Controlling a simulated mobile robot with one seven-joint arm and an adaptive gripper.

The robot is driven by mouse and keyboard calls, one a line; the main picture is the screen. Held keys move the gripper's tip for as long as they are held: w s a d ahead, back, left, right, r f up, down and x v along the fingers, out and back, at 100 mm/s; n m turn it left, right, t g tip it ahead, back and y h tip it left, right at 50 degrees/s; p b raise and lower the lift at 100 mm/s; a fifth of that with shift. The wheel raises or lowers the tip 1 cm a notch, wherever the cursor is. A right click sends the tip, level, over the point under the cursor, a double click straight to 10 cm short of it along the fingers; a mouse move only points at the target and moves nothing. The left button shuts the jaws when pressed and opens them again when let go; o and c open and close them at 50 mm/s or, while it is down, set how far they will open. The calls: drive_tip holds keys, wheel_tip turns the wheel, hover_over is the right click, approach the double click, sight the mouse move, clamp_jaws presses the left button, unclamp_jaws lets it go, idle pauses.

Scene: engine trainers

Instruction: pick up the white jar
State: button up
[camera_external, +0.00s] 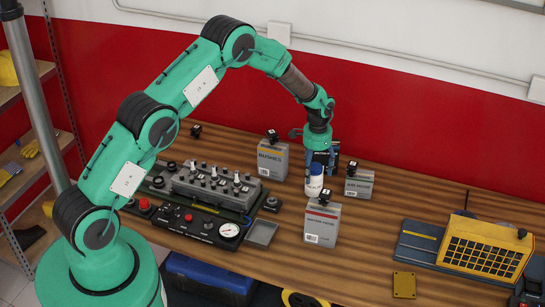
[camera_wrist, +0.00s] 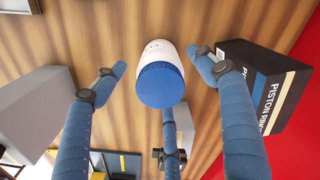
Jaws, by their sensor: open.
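The white jar (camera_external: 314,184) with a blue lid stands on the wooden table among several boxes. In the wrist view the jar (camera_wrist: 157,48) shows its blue lid toward the camera, upper middle. My gripper (camera_external: 318,158) is above the jar, with its blue fingers reaching down around it. In the wrist view my gripper (camera_wrist: 160,75) is open, with a finger on the left, one on the right and one below. The jar lies between the fingertips, with visible gaps to the left and right fingers. Whether the lower finger touches it cannot be told.
A black piston ring box (camera_wrist: 262,85) stands close to the right finger in the wrist view. A grey box (camera_wrist: 38,110) is at left. An engine trainer panel (camera_external: 205,215) is left of the jar, and a yellow-fronted unit (camera_external: 487,245) is far right.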

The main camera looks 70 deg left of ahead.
sight(314, 182)
drive_tip(key=shift+f, duration=0.55)
drive_tip(key=shift+f, duration=0.1)
drive_tip(key=shift+f+p, duration=0.45)
drive_tip(key=shift+f, duration=2.05)
drive_tip(key=c, duration=1.4)
drive_tip(key=shift+a+r, duration=0.1)
drive_tip(key=shift+r, duration=0.05)
drive_tip(key=shift+r, duration=0.65)
drive_tip(key=shift+r+b, duration=0.35)
drive_tip(key=shift+r, duration=0.55)
drive_tip(key=s+d, duration=0.2)
drive_tip(key=s, duration=0.3)
drive_tip(key=s+d+r+b, duration=0.1)
drive_tip(key=s+d, duration=0.1)
drive_tip(key=s, duration=0.3)
drive_tip(key=s+d, duration=0.2)
drive_tip(key=s, duration=0.3)
drive_tip(key=shift+r, duration=0.3)
